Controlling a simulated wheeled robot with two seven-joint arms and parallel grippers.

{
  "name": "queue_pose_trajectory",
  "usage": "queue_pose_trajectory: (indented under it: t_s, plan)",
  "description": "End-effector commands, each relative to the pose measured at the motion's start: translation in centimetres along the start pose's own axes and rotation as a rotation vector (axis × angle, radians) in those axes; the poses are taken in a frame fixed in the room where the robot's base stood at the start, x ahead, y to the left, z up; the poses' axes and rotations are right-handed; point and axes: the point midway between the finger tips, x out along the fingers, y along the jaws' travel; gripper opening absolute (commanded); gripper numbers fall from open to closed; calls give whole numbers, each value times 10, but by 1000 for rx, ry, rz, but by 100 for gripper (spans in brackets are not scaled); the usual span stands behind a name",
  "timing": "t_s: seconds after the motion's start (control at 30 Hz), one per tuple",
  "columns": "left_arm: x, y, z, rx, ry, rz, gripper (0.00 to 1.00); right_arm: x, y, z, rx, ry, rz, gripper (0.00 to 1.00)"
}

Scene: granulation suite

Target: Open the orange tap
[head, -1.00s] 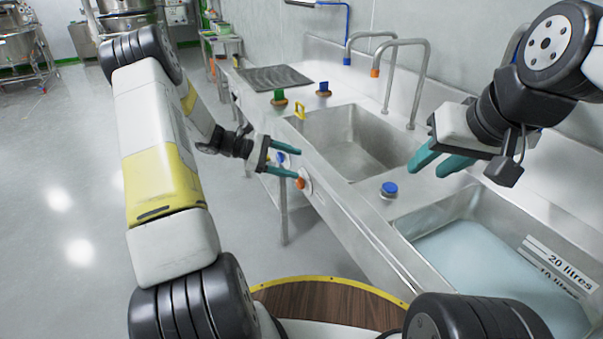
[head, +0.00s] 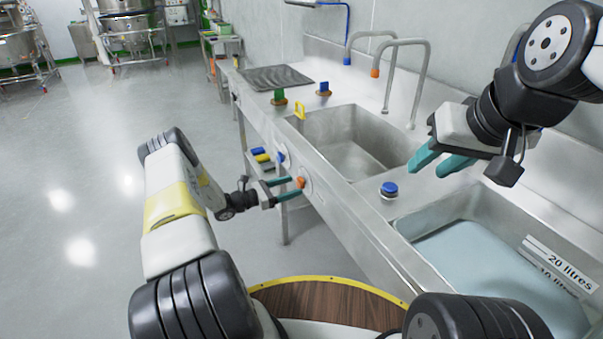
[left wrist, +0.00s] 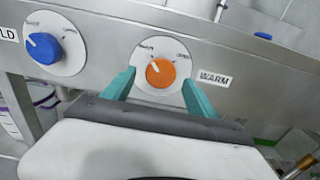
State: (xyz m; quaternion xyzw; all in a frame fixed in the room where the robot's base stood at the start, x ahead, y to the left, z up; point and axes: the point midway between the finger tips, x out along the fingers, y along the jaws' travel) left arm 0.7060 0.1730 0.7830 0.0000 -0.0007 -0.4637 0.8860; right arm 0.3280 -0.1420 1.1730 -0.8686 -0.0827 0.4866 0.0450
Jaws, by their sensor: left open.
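The orange tap knob (head: 300,182) is on the front panel of the steel sink unit. In the left wrist view the orange knob (left wrist: 160,73) sits on a white round dial, with a "WARM" label to its right. My left gripper (head: 291,188) is open, its teal fingertips (left wrist: 158,85) on either side of the knob; whether they touch it I cannot tell. My right gripper (head: 440,165) is above the sinks at the right, its two teal fingers apart with nothing visible between them.
A blue knob (left wrist: 44,48) is left of the orange one on the same panel. Two curved spouts (head: 400,75), one orange-tipped and one blue-tipped, stand behind the empty sink (head: 350,140). The nearer sink (head: 480,245) holds water. Open floor lies left.

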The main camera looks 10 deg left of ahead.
Motion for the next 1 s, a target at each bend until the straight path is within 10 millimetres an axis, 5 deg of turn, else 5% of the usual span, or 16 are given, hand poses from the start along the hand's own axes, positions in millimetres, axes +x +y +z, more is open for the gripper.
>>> queue_pose_trajectory:
  t_s: [0.47, 0.77, 1.0]
  plan:
    - [19, 0, 0, 0, 1, 0, 67, 0, 0, 0, 0, 0, 0, 36]
    - [19, 0, 0, 0, 1, 0, 8, 0, 0, 0, 0, 0, 0, 36]
    - [18, 0, 0, 17, 1, 1, 4, 0, 0, 0, 0, 0, 0, 36]
